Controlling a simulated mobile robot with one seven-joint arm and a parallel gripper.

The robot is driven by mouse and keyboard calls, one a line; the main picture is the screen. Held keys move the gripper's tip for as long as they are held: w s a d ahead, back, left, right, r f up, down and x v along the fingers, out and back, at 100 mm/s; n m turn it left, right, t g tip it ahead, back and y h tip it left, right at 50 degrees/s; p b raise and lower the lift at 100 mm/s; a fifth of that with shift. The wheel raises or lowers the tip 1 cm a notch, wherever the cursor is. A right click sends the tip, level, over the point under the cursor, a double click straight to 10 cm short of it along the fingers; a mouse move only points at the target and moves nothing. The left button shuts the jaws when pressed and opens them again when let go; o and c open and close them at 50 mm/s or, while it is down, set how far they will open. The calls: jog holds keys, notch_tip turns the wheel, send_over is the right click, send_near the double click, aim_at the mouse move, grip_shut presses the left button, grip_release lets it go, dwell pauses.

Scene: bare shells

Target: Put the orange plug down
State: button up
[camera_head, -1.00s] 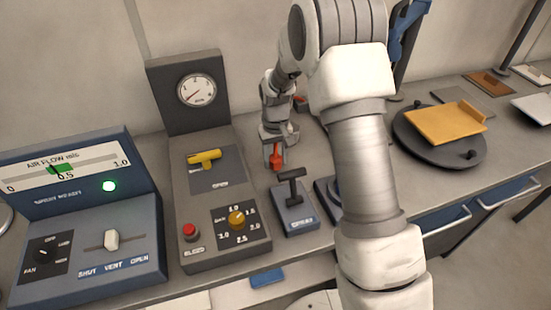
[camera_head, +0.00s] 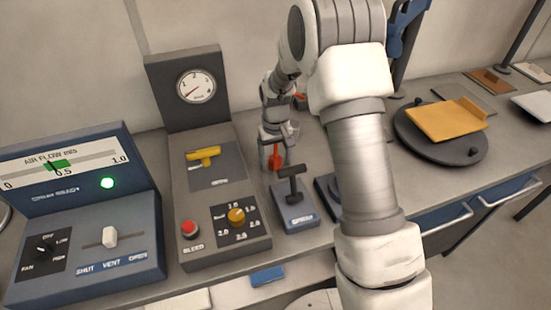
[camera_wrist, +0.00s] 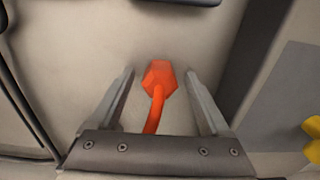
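The orange plug (camera_head: 275,160) shows in the head view low between the fingers of my gripper (camera_head: 276,158), at the bench top behind the small blue lever box. In the wrist view, the plug (camera_wrist: 160,77) has a six-sided head and a curved orange tail running toward the palm. The fingers of my gripper (camera_wrist: 160,72) stand apart on both sides of it, with a visible gap at each side. The gripper is open and not clamped on the plug. The plug appears to rest on the grey bench top, though exact contact is hard to see.
A grey panel with a yellow handle (camera_head: 204,157) and a gauge (camera_head: 196,87) stands to the left. The lever box (camera_head: 294,207) is close in front of the gripper. A dark round plate with an orange tray (camera_head: 445,121) is at the right. Bare bench (camera_wrist: 60,45) surrounds the plug.

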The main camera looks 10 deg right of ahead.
aim_at(275, 157)
jog(key=shift+r, duration=0.1)
jog(key=s+d+r+t+p, duration=0.1)
jog(key=s+r, duration=0.2)
jog(key=r, duration=0.8)
jog(key=s+d+r+t, duration=0.1)
jog(key=s+r, duration=0.2)
jog(key=r, duration=0.8)
jog(key=s+d+r+m+t, duration=0.1)
jog(key=s+d+r, duration=0.1)
jog(key=s, duration=0.9)
jog(key=s+d+r+m+t, duration=0.1)
jog(key=s+r, duration=0.3)
jog(key=s, duration=0.7)
jog(key=shift+d+t, duration=0.75)
jog(key=shift+t, duration=0.05)
